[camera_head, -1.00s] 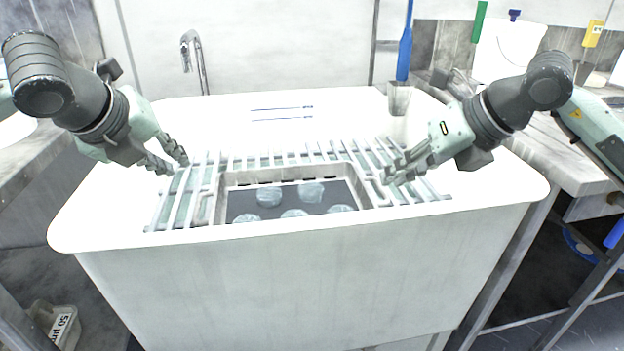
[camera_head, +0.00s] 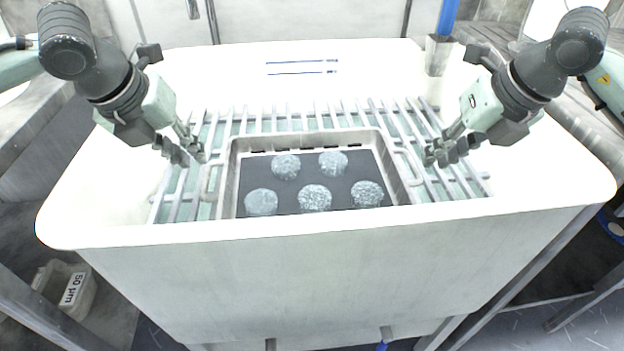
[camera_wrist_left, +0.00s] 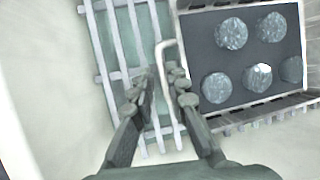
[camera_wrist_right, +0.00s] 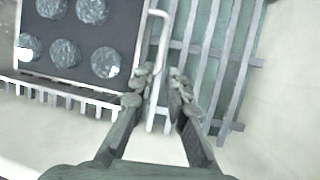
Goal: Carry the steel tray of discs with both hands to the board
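The steel tray (camera_head: 232,162) rests on the slatted rack in the white basin, with several grey discs (camera_head: 314,197) on its dark floor. It has a left handle (camera_head: 208,181) and a right handle (camera_head: 409,165). My left gripper (camera_head: 193,157) is open, just outside and above the left handle; the left wrist view shows that handle (camera_wrist_left: 160,60) running between the parted fingers (camera_wrist_left: 162,76). My right gripper (camera_head: 436,156) is open beside the right handle; in the right wrist view the handle (camera_wrist_right: 152,30) passes close to the left finger. Contact cannot be told. I cannot identify the board.
The rack (camera_head: 265,121) spans the white basin (camera_head: 130,205), whose rim lies in front of the tray. A cup with a blue-handled tool (camera_head: 438,55) stands back right. A labelled bin (camera_head: 68,287) is low on the left.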

